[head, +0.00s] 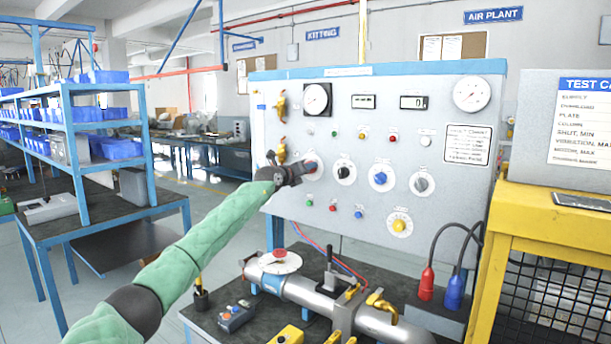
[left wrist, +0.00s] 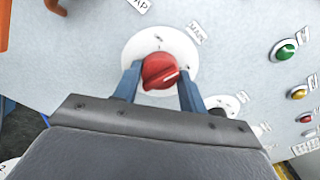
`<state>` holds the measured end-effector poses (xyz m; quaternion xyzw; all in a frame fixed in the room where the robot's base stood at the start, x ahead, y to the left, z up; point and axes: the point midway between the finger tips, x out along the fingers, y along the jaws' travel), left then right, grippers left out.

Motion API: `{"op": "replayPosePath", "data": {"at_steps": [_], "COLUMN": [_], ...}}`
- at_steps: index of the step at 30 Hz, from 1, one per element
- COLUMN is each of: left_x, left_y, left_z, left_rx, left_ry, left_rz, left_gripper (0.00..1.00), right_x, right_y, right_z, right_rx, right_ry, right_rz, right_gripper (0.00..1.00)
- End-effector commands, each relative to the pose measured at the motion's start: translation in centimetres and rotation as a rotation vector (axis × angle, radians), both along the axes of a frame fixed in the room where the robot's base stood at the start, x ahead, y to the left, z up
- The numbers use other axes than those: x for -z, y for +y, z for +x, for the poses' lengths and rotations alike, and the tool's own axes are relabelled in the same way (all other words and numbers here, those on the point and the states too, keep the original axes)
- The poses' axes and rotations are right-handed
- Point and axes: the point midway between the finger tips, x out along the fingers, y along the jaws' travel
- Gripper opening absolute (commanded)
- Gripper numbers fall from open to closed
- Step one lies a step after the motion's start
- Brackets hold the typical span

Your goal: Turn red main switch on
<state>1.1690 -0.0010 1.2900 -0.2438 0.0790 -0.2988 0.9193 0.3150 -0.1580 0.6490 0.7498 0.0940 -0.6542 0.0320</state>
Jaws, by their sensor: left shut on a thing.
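The red main switch (left wrist: 160,71) is a round red knob on a white disc labelled MAIN, on the grey panel. In the left wrist view it sits between the two blue fingers of my left gripper (left wrist: 158,84), which is shut on it. A light pointer line on the knob slants toward the right. In the head view, my left gripper (head: 305,169) reaches the panel (head: 440,215) at the left end of the row of knobs. It covers most of the red switch (head: 311,167) there. My right gripper is not in view.
Black (head: 344,171), blue (head: 380,178) and grey (head: 422,184) knobs stand right of the switch. A yellow knob (head: 400,225) is lower. Brass valves (head: 280,150) stick out at the panel's left. A metal pipe assembly (head: 315,290) lies on the bench below.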

Motion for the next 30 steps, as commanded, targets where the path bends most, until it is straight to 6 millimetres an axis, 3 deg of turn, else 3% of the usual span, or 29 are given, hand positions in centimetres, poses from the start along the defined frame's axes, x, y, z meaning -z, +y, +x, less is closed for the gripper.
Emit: {"op": "replayPosePath", "data": {"at_steps": [10,30], "left_x": [0.4,0.5], "left_y": [0.0,0.1], "left_z": [0.0,0.0], "left_rx": [-0.001,-0.001], "left_ry": [-0.069,-0.246], "left_rz": [0.099,0.343], "left_gripper": [0.19,0.19], "right_x": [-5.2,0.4], "right_y": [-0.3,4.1], "right_z": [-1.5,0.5], "right_rx": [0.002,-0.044], "right_ry": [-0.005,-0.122], "right_rz": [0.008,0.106], "right_gripper": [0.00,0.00]}}
